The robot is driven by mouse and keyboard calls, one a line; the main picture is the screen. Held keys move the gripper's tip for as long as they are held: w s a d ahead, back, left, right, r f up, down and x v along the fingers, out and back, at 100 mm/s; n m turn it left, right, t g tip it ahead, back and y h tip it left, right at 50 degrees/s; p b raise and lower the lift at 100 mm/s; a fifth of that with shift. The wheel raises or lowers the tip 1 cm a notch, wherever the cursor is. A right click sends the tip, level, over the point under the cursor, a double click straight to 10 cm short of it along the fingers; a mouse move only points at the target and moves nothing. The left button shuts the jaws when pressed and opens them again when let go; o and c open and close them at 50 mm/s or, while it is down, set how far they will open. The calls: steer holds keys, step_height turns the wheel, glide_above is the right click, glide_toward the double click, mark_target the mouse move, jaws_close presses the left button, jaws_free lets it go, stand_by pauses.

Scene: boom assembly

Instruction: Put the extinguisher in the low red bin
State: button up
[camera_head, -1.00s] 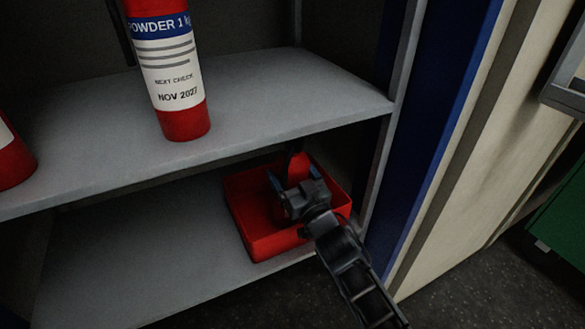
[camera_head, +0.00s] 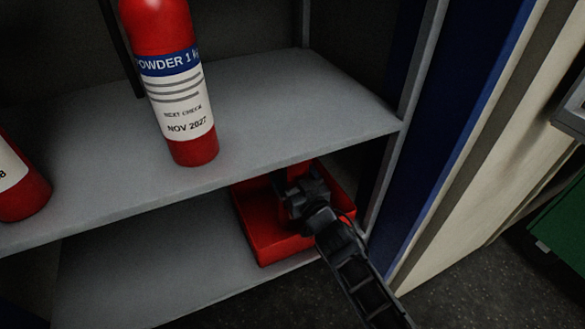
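The low red bin (camera_head: 263,246) sits on the lower shelf at its right end, below the upper shelf's front edge. My gripper (camera_head: 291,184) is over the bin, reaching in from the front right. A red piece (camera_head: 299,171) shows upright just behind my gripper, at the bin; it looks like part of an extinguisher, but most of it is hidden by my gripper and the upper shelf. The fingers are dark and partly hidden, so I cannot tell whether they grip it.
A powder extinguisher (camera_head: 178,100) stands on the upper shelf (camera_head: 290,110), and another extinguisher (camera_head: 22,190) stands at the far left. The lower shelf (camera_head: 150,270) is bare left of the bin. A blue cabinet side (camera_head: 460,130) bounds the right.

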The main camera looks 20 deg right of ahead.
steer(key=shift+f, duration=0.8)
steer(key=shift+f+b, duration=0.15)
steer(key=shift+b, duration=0.25)
steer(key=o, duration=1.8)
steer(key=shift+f, duration=0.3)
steer(key=shift+s+r, duration=0.1)
steer(key=shift+r, duration=0.1)
steer(key=s+p, duration=0.2)
steer(key=s, duration=1)
steer(key=shift+f, duration=0.1)
